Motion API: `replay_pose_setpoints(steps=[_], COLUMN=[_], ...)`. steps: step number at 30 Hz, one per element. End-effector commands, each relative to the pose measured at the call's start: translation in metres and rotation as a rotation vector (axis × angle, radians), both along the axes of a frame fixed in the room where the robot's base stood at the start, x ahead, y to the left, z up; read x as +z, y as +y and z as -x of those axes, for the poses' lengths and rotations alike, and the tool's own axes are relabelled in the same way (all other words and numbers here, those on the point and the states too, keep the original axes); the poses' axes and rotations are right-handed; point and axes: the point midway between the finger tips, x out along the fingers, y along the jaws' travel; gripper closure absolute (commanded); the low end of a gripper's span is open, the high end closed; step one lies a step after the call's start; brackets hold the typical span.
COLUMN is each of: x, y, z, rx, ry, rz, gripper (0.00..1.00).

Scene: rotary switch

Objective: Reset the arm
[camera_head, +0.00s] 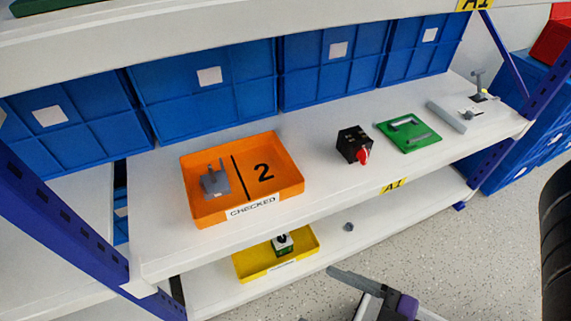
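My gripper (385,301) shows only in part at the bottom edge, with grey, black and purple parts. It is in front of the shelf unit, apart from everything on it, and I see nothing held. Its fingertips are not clear enough to tell open from shut. The rotary switch (352,142), a black box with a red knob (363,156) on its front, stands on the upper white shelf (320,190), right of the orange tray.
The orange tray (290,185), marked CHECKED and 2, holds a grey part (215,183). A green plate (409,136) and a grey bar (446,117) lie farther right. Blue bins (205,95) line the back. A yellow tray (300,236) sits on the lower shelf. Open floor (470,250) is at right.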

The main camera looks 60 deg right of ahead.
Motion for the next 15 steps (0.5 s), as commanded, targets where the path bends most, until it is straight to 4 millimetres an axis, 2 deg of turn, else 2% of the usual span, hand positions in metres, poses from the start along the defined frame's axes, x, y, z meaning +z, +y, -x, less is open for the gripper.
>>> replay_pose_setpoints(steps=[5, 15], x=[0.036, 0.134], y=[0.0, 0.0], z=[0.0, 0.0], rx=[-0.001, -0.001], ry=[0.0, 0.0], rz=[0.0, 0.0], gripper=[0.2, 0.2])
